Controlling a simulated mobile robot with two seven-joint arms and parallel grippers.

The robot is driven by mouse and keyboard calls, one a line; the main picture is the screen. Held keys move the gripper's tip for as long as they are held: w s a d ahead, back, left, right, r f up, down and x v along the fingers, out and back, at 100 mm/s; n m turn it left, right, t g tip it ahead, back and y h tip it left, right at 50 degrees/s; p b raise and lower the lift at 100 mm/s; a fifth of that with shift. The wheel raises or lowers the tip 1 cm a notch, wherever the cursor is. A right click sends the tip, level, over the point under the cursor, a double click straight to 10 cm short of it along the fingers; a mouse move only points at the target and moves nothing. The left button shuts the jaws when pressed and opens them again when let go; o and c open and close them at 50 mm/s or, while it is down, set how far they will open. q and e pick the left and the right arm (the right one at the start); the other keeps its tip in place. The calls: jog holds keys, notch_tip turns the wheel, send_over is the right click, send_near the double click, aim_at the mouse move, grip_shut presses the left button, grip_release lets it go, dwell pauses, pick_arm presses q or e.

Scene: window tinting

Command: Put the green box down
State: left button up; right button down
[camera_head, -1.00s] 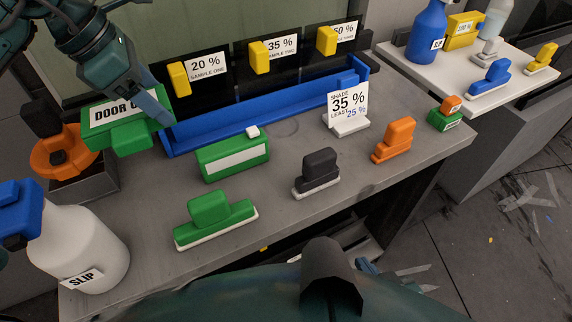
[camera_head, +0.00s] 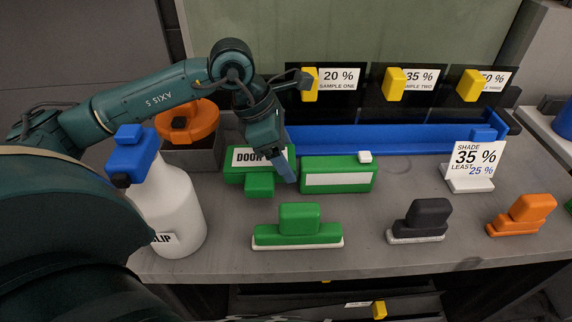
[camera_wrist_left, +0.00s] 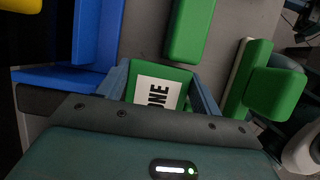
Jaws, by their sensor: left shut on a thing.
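The green box (camera_head: 262,184) has a white label reading "DOOR", partly covered by my gripper. My left gripper (camera_head: 285,168) is shut on it from above. The box is low at the worktop, just left of a second green box (camera_head: 338,172) with a blank white strip; I cannot tell whether its underside touches the worktop. In the left wrist view the held box (camera_wrist_left: 158,72) sits between the two blue-grey fingers, its label ending in "ONE". My right gripper is not in view.
A blue tray (camera_head: 390,138) lies behind. A white spray bottle (camera_head: 170,205) and an orange roll on a grey stand (camera_head: 190,158) are at left. A green block with a white base (camera_head: 298,228) is in front, with black and orange ones to the right. Bare worktop (camera_head: 400,188) shows between.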

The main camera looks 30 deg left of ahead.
pick_arm(q)
jog(key=shift+f, duration=1.65)
jog(key=o, duration=1.1)
